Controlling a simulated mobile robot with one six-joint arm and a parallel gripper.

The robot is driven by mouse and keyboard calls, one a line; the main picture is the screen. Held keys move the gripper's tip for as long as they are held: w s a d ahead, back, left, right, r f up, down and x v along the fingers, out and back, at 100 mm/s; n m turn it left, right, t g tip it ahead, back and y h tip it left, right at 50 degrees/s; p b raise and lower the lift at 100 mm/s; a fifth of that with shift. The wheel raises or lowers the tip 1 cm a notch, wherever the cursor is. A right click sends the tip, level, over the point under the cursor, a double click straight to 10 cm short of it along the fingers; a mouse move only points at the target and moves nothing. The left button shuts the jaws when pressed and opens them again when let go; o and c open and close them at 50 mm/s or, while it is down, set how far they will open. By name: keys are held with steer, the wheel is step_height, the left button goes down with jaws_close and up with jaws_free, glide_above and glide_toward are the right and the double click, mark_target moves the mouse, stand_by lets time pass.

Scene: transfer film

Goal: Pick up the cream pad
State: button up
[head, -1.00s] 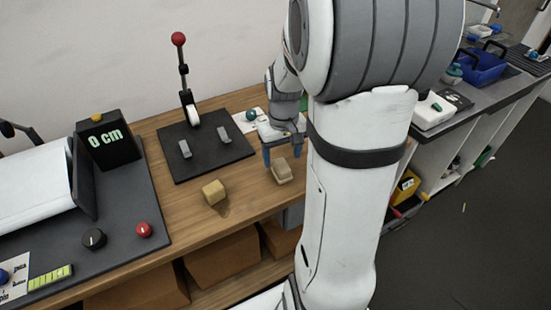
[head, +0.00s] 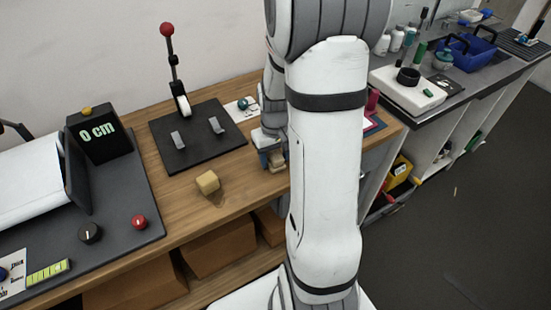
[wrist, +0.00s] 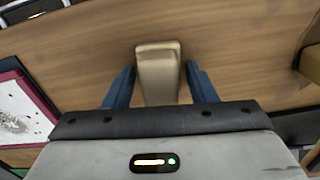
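The cream pad (wrist: 158,68) is a small pale beige block with a lighter top edge, lying on the wooden table. In the wrist view my gripper (wrist: 159,74) has its two blue fingers on either side of the pad. The fingers are open, with a narrow gap on each side of the pad. In the head view the pad (head: 277,160) sits at my gripper (head: 270,158), partly hidden by my gripper and arm.
A yellowish block (head: 207,182) lies left of the pad. A black board (head: 197,141) with a red-knobbed lever stands behind. A dark device showing "0 cm" (head: 102,138) is at left. A red-edged sheet (wrist: 20,105) lies at left in the wrist view.

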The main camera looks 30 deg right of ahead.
mark_target(275, 154)
steer(key=c, duration=0.7)
step_height(275, 154, up, 10)
steer(key=shift+r, duration=0.1)
steer(key=o, duration=0.5)
steer(key=c, duration=0.4)
